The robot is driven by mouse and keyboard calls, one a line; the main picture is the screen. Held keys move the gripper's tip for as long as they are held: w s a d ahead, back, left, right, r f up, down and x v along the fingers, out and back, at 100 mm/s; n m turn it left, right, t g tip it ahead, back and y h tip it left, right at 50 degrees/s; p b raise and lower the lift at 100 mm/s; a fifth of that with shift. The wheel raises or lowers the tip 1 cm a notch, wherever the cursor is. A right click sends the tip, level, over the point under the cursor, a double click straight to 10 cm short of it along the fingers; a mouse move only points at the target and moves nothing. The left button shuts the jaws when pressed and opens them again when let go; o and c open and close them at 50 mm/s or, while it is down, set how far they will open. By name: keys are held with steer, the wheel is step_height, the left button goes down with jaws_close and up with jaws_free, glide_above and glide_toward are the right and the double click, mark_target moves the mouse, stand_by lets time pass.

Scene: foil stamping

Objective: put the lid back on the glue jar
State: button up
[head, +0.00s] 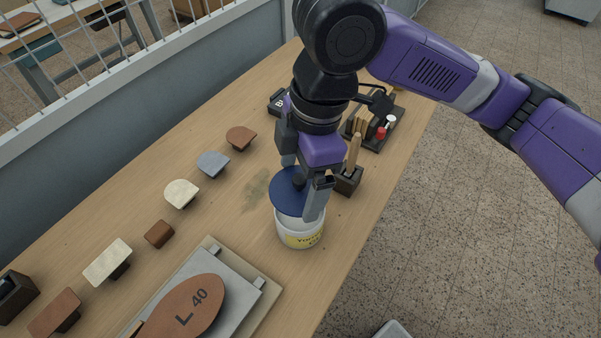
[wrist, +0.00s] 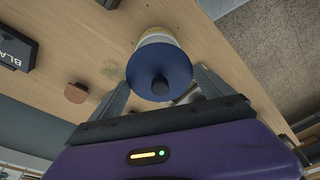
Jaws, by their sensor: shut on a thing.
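The glue jar (head: 300,238) is a white tub with a yellow label, upright on the bench. Its blue round lid (head: 284,196) has a dark knob on top. In the wrist view the lid (wrist: 158,66) sits between the fingers and hides most of the jar (wrist: 155,36). I cannot tell whether lid and jar touch.
A wooden holder (head: 347,181) with upright tools stands close right of my gripper. Behind it is a dark tray (head: 390,134) with small items. A plate with a brown oval "L 40" piece (head: 190,308) lies in front left. Several sample stamps line the bench's left.

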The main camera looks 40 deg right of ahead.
steer(key=shift+f+b, duration=2)
steer(key=shift+f, duration=0.7)
steer(key=shift+f, duration=0.15)
stand_by(0.7)
steer(key=o, duration=1.1)
steer(key=shift+r+p, duration=3.4)
steer(key=shift+r, duration=0.1)
